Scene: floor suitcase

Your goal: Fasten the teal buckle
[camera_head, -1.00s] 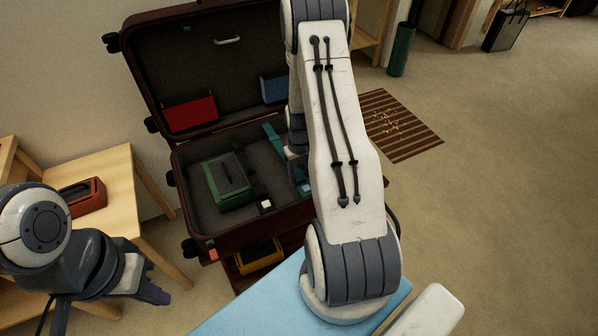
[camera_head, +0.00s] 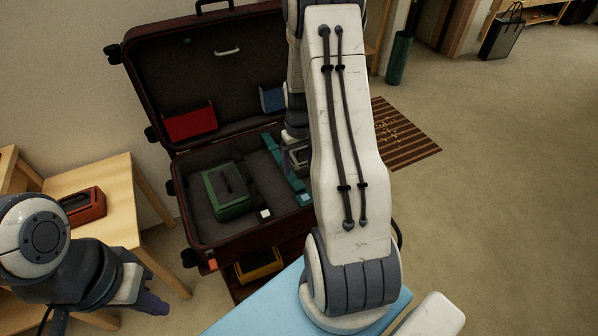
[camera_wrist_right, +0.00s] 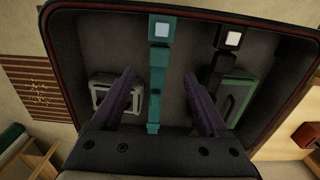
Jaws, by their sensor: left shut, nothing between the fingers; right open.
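The teal strap (camera_head: 283,169) runs along the floor of the open suitcase's lower half. Its teal buckle end (camera_head: 304,198) has a pale square on it. In the right wrist view the teal strap (camera_wrist_right: 157,84) runs between my spread fingers, with the buckle end (camera_wrist_right: 161,30) beyond them. My right gripper (camera_wrist_right: 160,76) is open and empty above the strap; contact cannot be told. In the head view my right arm hides most of that gripper. My left gripper (camera_head: 153,303) is shut and empty at lower left, well away from the suitcase.
The suitcase (camera_head: 213,247) holds a green case (camera_head: 227,190), a grey case (camera_wrist_right: 103,92) and a black strap with a white-square end (camera_head: 264,215). Its lid (camera_head: 240,75) stands open behind. A wooden table (camera_head: 115,185) with a red box (camera_head: 83,206) is at left.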

